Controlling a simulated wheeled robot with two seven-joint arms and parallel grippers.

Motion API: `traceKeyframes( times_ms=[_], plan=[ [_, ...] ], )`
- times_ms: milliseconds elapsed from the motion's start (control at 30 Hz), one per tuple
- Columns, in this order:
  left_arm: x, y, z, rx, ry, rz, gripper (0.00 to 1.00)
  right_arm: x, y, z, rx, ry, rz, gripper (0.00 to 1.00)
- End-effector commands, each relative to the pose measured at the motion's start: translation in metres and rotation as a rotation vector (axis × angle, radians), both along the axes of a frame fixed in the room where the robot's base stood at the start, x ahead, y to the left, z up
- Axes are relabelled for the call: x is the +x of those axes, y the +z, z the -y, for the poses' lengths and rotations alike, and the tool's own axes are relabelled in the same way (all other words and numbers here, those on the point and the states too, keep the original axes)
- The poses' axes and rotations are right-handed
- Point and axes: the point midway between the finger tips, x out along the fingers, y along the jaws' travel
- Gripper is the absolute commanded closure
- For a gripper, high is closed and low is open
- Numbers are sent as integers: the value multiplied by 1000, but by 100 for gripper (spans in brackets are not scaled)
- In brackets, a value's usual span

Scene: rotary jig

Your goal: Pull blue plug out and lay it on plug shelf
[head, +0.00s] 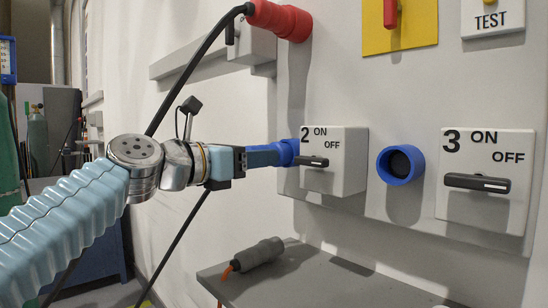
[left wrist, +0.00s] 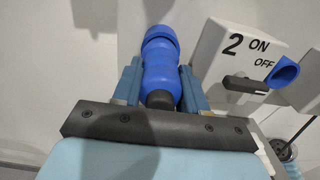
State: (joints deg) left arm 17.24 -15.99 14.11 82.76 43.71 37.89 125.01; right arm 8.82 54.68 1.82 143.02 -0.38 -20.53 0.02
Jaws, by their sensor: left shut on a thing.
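The blue plug (left wrist: 160,68) is between the fingers of my left gripper (left wrist: 158,85), which is shut on it. In the head view the blue plug (head: 288,152) points at the panel, just left of switch box 2, and my left gripper (head: 262,156) holds it from the left. Its far end is partly hidden by the box, so I cannot tell whether it sits in a socket. The grey plug shelf (head: 345,285) is below, with a grey plug (head: 260,255) lying on its left part. My right gripper is not in view.
Switch box 2 (head: 348,165) stands out close beside the plug. An empty-looking blue socket (head: 400,164) and switch box 3 (head: 487,222) are further right. A red plug (head: 282,20) with a black cable is above. The shelf's middle and right are clear.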

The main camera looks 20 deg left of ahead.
Motion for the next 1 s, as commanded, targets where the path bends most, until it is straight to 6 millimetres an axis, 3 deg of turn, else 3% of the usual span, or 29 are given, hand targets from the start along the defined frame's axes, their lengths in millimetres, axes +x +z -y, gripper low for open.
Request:
traceKeyframes(
  times_ms=[1000],
  plan=[
    [-44, 1, -18, -1, 0, 3, 100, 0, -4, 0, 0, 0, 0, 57]
  ],
)
